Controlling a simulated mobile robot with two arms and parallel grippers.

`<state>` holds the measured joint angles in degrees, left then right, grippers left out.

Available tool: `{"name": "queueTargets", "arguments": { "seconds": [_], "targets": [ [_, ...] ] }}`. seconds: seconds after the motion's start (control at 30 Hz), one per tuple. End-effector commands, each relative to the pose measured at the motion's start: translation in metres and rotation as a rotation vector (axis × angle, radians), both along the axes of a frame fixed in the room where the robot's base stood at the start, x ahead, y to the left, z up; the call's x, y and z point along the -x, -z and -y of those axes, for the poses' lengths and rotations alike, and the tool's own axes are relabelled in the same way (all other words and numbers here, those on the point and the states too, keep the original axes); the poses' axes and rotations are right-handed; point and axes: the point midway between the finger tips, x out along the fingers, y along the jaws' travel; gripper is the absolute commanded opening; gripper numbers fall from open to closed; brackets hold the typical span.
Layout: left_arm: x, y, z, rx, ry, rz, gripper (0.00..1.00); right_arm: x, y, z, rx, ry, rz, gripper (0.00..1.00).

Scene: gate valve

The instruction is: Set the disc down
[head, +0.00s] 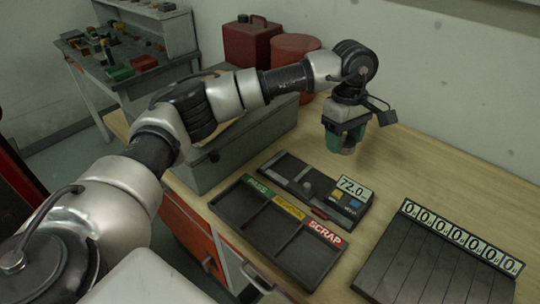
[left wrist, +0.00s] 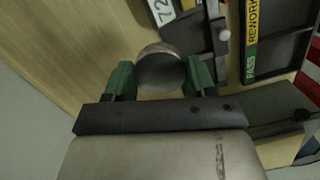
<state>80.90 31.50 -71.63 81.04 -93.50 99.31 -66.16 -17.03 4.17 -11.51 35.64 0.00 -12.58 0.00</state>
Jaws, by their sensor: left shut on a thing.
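My left gripper (head: 345,146) hangs pointing down above the wooden bench, behind the gauge with the 72.0 display. In the left wrist view its two green fingers (left wrist: 160,80) are shut on a grey metal disc (left wrist: 160,66), one on each side. In the head view the fingers largely hide the disc. The gauge (head: 293,172) is a dark tray with a small grey knob and yellow and blue buttons. In front of it lies a black sorting tray (head: 279,238) with sections labelled PASS, REWORK and SCRAP; these look empty. My right gripper is out of view.
A dark slotted board (head: 425,264) with a row of number displays lies at the right. A grey metal box (head: 243,146) stands left of the gauge. Red containers (head: 252,42) stand at the back against the wall. Bare wood (head: 415,160) lies right of the gripper.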

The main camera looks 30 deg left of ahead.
Motion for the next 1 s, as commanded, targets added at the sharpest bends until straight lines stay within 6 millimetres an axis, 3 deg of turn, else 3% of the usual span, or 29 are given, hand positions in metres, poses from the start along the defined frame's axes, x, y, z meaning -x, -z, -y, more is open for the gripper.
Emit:
{"name": "queueTargets", "arguments": {
  "seconds": [0.17, 0.63, 0.87, 1.0],
  "targets": [
    [0.000, 0.002, -0.007, 0.002, 0.052, 0.001, 0.21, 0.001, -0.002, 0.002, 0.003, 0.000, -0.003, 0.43],
    [0.020, 0.059, -0.101, 0.001, 0.050, -0.001, 0.21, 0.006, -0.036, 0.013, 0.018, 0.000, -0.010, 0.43],
    [0.022, 0.073, -0.113, 0.001, 0.053, 0.000, 0.21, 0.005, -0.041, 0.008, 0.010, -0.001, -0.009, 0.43],
    [0.023, 0.093, -0.112, 0.001, 0.053, -0.002, 0.21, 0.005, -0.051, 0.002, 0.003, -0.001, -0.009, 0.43]
  ]
}}
